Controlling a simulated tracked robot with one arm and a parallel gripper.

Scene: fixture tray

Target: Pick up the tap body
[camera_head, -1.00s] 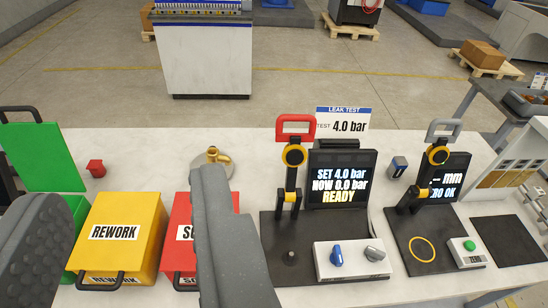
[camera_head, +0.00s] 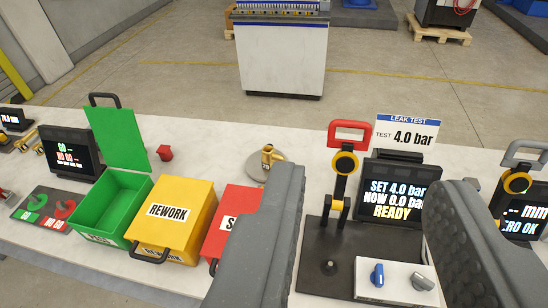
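The brass tap body (camera_head: 267,156) stands on a round grey disc (camera_head: 284,170) on the white bench, behind the red box. It appears small and partly blends with the disc behind it. My gripper (camera_head: 368,192) shows as two thick grey fingers, wide apart, with nothing between them but the view of the leak test station beyond. The left finger's tip lies just below the disc in the picture. The tap body is outside the gap, to the left of it, and the gripper does not appear to touch it.
A yellow REWORK box (camera_head: 174,211), an open green bin (camera_head: 122,200) and a red box (camera_head: 232,212) line the bench front. A leak test station (camera_head: 325,248) with a red-handled clamp (camera_head: 349,134) stands at right. A red button (camera_head: 165,153) sits behind the bins.

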